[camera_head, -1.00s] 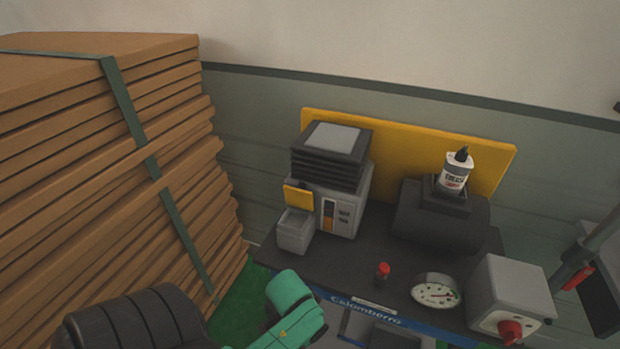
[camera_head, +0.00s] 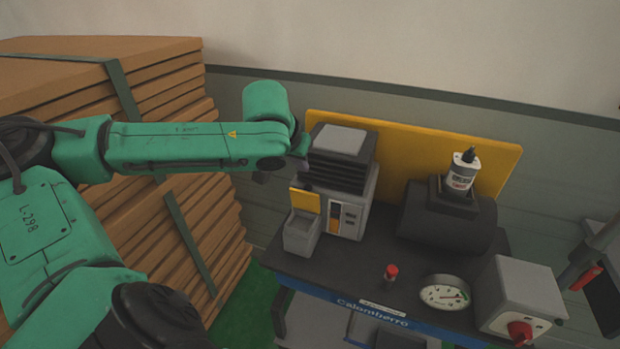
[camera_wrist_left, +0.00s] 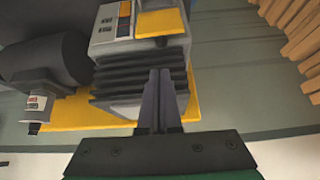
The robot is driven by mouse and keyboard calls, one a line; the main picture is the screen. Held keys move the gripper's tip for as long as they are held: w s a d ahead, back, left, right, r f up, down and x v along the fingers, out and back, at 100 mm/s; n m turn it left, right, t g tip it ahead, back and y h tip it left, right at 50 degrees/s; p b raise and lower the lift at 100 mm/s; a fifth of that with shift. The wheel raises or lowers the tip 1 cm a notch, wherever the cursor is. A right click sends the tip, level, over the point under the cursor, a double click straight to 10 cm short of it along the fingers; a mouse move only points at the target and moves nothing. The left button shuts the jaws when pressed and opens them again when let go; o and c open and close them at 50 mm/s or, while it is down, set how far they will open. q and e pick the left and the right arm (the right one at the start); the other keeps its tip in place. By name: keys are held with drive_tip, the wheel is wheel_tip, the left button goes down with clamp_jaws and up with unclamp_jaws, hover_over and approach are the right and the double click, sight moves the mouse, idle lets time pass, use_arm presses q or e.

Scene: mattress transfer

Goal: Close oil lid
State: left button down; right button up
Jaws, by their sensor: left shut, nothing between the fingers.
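The yellow oil lid (camera_head: 306,201) stands raised at the back of a small grey open box (camera_head: 300,234) on the left side of the grey machine (camera_head: 349,211). The lid also shows in the left wrist view (camera_wrist_left: 161,22), with a small dark knob on it. My left gripper (camera_wrist_left: 161,72) is shut and empty. In the wrist view its fingers lie in front of the machine's black ribbed part, with the tips pointing toward the lid and apart from it. In the head view my left wrist hides most of the gripper. My right gripper is not in view.
Stacked brown boards (camera_head: 190,240) stand left of the bench.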

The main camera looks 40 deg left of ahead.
use_arm(q)
drive_tip(key=p, duration=0.1)
approach(313, 183)
drive_tip(key=shift+a+x, duration=0.15)
drive_tip(key=shift+x, duration=0.45)
drive_tip(key=shift+a+x, duration=0.15)
drive_tip(key=shift+x, duration=0.5)
drive_tip(key=shift+f, duration=0.25)
drive_tip(key=shift+w+f, duration=0.35)
drive_tip(key=shift+f, duration=0.15)
drive_tip(key=shift+w+a+f, duration=0.1)
drive_tip(key=shift+w+f, duration=0.15)
drive_tip(key=shift+f, duration=0.15)
drive_tip(key=shift+w+f, duration=0.45)
drive_tip(key=shift+w, duration=0.05)
drive_tip(key=shift+s+r, duration=0.1)
drive_tip(key=shift+s, duration=0.05)
drive_tip(key=shift+b, duration=0.35)
